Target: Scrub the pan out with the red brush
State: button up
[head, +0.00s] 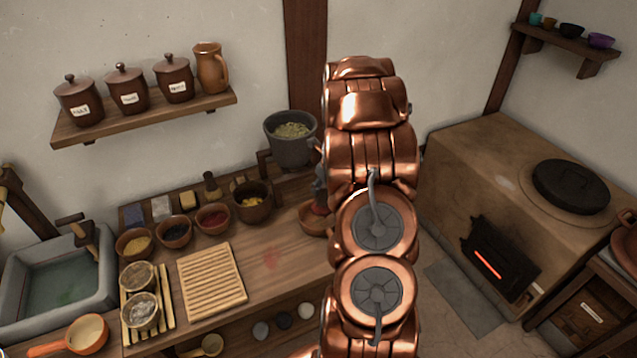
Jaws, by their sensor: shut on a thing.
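My gripper (320,190) shows only as a grey sliver at the left edge of my copper arm, over the back right of the counter. It is shut on the red brush (320,208), of which a small red part shows below it. A shallow brown pan (310,222) sits on the counter right under the brush. My arm covers the pan's right side, so I cannot tell whether the bristles touch its inside.
Left of the pan stand a dark bowl (252,203), small bowls of powder and a slatted wooden rack (211,280). A grey pot (290,138) stands behind. An orange pan (85,335) lies near the sink (60,280). A stove (510,200) glows at right.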

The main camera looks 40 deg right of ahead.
aim_at(321, 203)
jog(key=shift+f+b, duration=2.8)
jog(key=shift+b, duration=0.05)
jog(key=shift+f, duration=0.95)
jog(key=shift+w+d+r+p, duration=0.1)
jog(key=shift+w+r+p, duration=0.15)
jog(key=shift+p, duration=0.25)
jog(key=w+p, duration=0.2)
jog(key=p, duration=0.1)
jog(key=shift+d, duration=0.3)
jog(key=shift+w+d+f+p, duration=0.15)
jog(key=shift+w+p, duration=0.3)
jog(key=shift+p, duration=0.25)
jog(key=shift+s+f, duration=0.1)
jog(key=shift+s+a+f+b, duration=0.1)
jog(key=shift+s+a+b, duration=0.2)
jog(key=shift+s, duration=0.55)
jog(key=shift+s+a+b, duration=0.1)
jog(key=shift+s+a, duration=0.25)
jog(key=shift+s, duration=0.5)
